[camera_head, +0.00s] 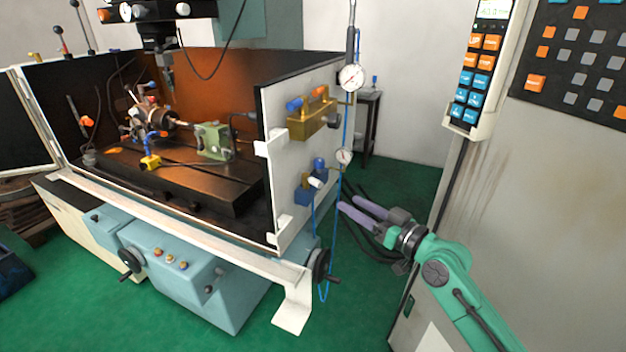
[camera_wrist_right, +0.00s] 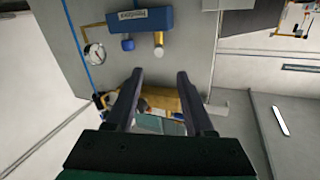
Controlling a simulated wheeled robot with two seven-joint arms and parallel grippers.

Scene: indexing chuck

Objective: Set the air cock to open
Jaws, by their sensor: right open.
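The white side panel (camera_head: 288,165) of the machine carries two fittings, and I cannot tell for certain which is the air cock. The lower one is a blue block (camera_head: 311,194) with a blue knob (camera_head: 319,164) and a white-tipped knob (camera_head: 315,183). In the right wrist view the blue block (camera_wrist_right: 145,20) has a label too small to read. The upper one is a brass block (camera_head: 312,122) with a blue and an orange knob. My right gripper (camera_head: 346,203) is open and empty, right of the lower block and apart from it. Its fingers (camera_wrist_right: 160,73) point toward the panel.
A large gauge (camera_head: 351,77) and a smaller gauge (camera_head: 344,156) are beside the panel's right edge. A blue hose (camera_head: 325,260) hangs below, near a handwheel (camera_head: 320,263). A grey cabinet with a keypad pendant (camera_head: 474,75) stands at the right. Green floor lies between.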

